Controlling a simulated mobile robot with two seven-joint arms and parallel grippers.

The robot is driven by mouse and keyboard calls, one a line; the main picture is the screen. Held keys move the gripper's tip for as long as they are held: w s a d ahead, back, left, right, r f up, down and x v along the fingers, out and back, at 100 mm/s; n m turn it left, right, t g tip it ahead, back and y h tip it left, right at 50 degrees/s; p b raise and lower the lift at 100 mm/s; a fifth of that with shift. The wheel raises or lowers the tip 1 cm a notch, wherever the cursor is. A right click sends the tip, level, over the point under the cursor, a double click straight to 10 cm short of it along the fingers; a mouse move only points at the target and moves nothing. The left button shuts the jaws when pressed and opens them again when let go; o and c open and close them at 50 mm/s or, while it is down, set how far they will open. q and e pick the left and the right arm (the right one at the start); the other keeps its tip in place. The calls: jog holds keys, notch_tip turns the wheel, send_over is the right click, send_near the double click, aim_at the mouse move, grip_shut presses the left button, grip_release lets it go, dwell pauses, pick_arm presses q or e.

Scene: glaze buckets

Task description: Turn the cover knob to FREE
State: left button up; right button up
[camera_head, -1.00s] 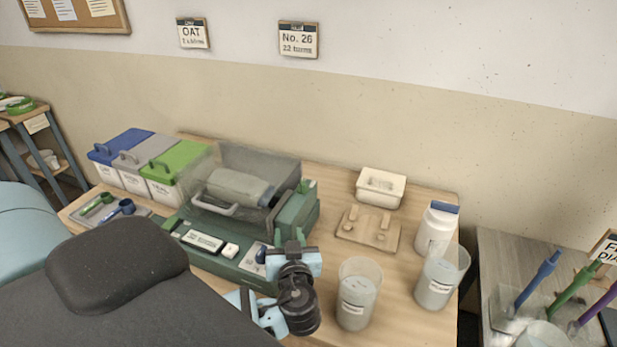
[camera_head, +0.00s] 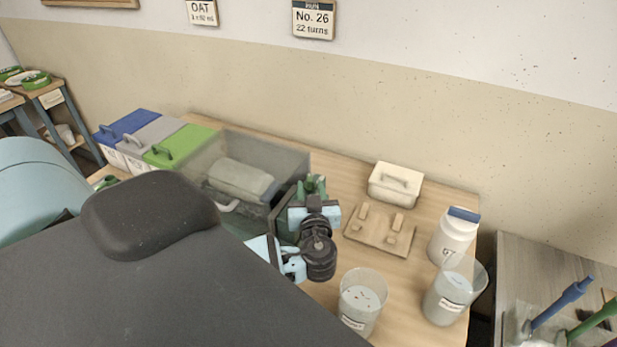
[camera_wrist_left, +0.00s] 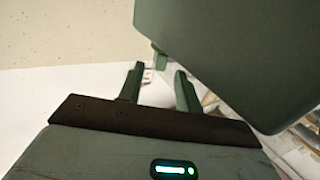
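The green machine has a clear grey cover (camera_head: 285,158) over a pale drum (camera_head: 240,178), with a cover handle at the front. My left gripper (camera_head: 312,185) is at the right end of the machine, beside its green housing. In the left wrist view the two green fingers of my left gripper (camera_wrist_left: 160,85) stand apart, with nothing clearly held between them. A large dark green part (camera_wrist_left: 235,50), apparently the machine's housing, fills the upper right there, close to the fingers. I cannot make out the cover knob or its markings. My right gripper is out of view.
Blue, grey and green lidded bins (camera_head: 180,145) stand left of the machine. The beakers stand near my left wrist.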

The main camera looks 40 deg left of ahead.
aim_at(310, 182)
pick_arm(q)
jog(key=shift+x, duration=2.35)
grip_shut()
